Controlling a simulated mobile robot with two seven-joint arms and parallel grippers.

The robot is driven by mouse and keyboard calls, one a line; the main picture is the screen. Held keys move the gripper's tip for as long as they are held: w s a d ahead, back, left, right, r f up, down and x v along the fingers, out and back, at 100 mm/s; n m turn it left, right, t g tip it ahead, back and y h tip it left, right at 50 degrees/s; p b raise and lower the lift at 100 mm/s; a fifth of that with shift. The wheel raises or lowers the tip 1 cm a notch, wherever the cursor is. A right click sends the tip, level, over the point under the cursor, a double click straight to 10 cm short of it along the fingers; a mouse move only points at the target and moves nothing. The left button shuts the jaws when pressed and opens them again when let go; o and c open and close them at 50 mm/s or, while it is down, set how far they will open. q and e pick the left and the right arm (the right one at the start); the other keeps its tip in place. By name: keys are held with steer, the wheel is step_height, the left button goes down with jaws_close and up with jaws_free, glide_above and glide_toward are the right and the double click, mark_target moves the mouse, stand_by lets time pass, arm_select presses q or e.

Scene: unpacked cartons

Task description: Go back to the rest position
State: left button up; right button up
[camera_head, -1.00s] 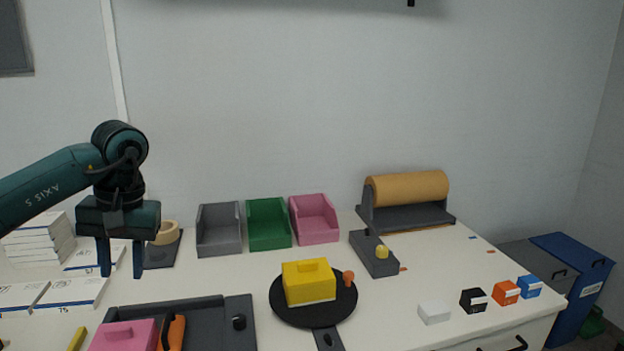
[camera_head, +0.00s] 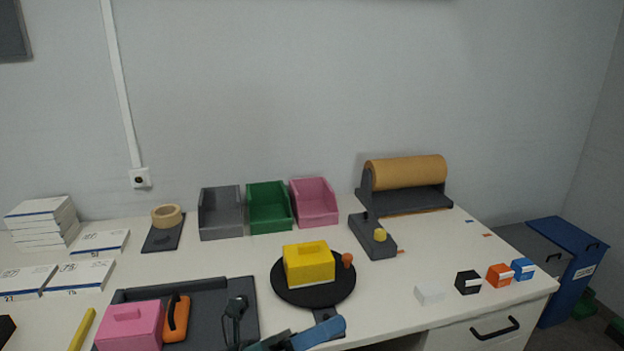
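Only small dark teal and blue parts of my arm hardware show at the bottom edge, in front of the turntable. The part I take for my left gripper (camera_head: 282,340) is cut off by the frame, so its fingers cannot be made out. It appears low over the front of the bench, by the right end of the dark grey tray (camera_head: 205,290). I see nothing held in it. My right gripper is not in view.
A yellow block (camera_head: 309,263) sits on the black turntable (camera_head: 314,294). A pink block (camera_head: 130,326) and an orange-handled tool (camera_head: 176,318) lie in the tray. Grey (camera_head: 221,213), green (camera_head: 269,207) and pink (camera_head: 314,202) bins stand behind. A paper roll (camera_head: 405,172) is at back right.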

arm_select(q)
steer(key=a+f+n+t+y, duration=0.4)
steer(key=f+n+t+y, duration=0.15)
steer(key=n, duration=0.65)
steer(key=a+f+n+t+y, duration=0.4)
steer(key=f+n+t+y, duration=0.15)
steer(key=n, duration=0.65)
steer(key=s+a+f+n+g+y+p, duration=0.1)
steer(key=s+a+f+n+g+y, duration=0.5)
steer(key=s+f+n, duration=0.5)
step_height(320, 180, down, 4)
steer(key=a+n+y, duration=0.1)
steer(key=a+n, duration=0.1)
steer(key=n, duration=0.1)
steer(key=shift+s+a+r, duration=0.15)
steer(key=shift+s+r, duration=0.05)
